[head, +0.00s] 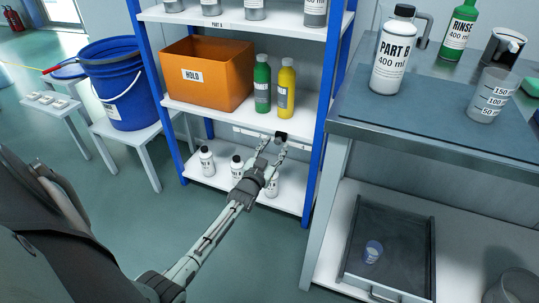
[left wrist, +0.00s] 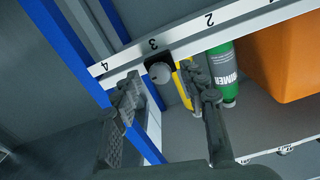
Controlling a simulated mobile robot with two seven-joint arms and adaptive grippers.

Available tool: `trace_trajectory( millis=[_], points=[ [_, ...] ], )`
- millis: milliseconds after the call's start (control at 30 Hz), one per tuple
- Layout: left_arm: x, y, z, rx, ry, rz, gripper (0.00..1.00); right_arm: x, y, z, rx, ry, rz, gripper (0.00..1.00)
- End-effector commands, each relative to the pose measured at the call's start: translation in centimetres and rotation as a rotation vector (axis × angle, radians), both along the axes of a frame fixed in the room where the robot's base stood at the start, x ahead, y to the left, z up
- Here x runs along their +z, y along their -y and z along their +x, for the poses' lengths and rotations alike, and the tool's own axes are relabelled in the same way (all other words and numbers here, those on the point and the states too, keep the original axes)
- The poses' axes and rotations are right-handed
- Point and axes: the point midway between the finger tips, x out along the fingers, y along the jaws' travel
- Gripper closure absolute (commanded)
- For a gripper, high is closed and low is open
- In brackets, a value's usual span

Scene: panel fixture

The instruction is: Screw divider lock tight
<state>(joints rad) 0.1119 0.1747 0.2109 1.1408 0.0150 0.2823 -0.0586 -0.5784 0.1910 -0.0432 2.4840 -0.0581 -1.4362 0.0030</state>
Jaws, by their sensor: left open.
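The divider lock (left wrist: 160,72) is a round grey knob on a black block, on a white numbered rail (left wrist: 205,28) at the 3 mark. In the head view its black block (head: 281,136) shows at the edge of the blue-posted shelf unit. My left gripper (head: 272,144) reaches up to it from the front. In the left wrist view the fingers of my left gripper (left wrist: 161,84) are open, one on each side of the knob and apart from it. Whether the fingertips reach past the knob is unclear. My right gripper is not in view.
An orange HOLD bin (head: 210,80), a green bottle (head: 262,84) and a yellow bottle (head: 286,88) stand on the shelf above. White bottles (head: 206,161) stand on the shelf below. A bench (head: 430,120) and a grey drawer tray (head: 405,265) are at the right.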

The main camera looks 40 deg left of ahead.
Motion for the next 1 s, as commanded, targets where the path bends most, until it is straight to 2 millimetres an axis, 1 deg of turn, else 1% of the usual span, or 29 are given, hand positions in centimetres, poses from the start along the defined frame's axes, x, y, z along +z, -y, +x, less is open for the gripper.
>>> trace_trajectory(
  millis=[167,300,400,500,600,700,1000],
  points=[
    [-0.2,0.8,-3.2,0.0,-0.003,-0.001,0.57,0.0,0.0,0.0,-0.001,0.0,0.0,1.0],
    [-0.2,1.5,-6.2,0.0,-0.003,-0.001,0.57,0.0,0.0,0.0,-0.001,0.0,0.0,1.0],
    [-0.2,2.0,-8.1,0.001,-0.003,-0.001,0.57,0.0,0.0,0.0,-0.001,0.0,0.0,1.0],
    [-0.1,2.3,-9.6,0.0,-0.002,0.0,0.57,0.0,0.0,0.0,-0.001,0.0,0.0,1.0],
    [-0.1,2.5,-10.6,0.0,-0.001,0.0,0.57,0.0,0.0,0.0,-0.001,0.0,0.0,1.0],
    [0.0,2.6,-11.0,0.0,-0.001,0.0,0.57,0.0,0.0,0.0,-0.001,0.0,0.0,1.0],
    [0.0,2.7,-11.1,0.0,-0.001,0.0,0.57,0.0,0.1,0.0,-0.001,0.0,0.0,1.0]
  ],
)
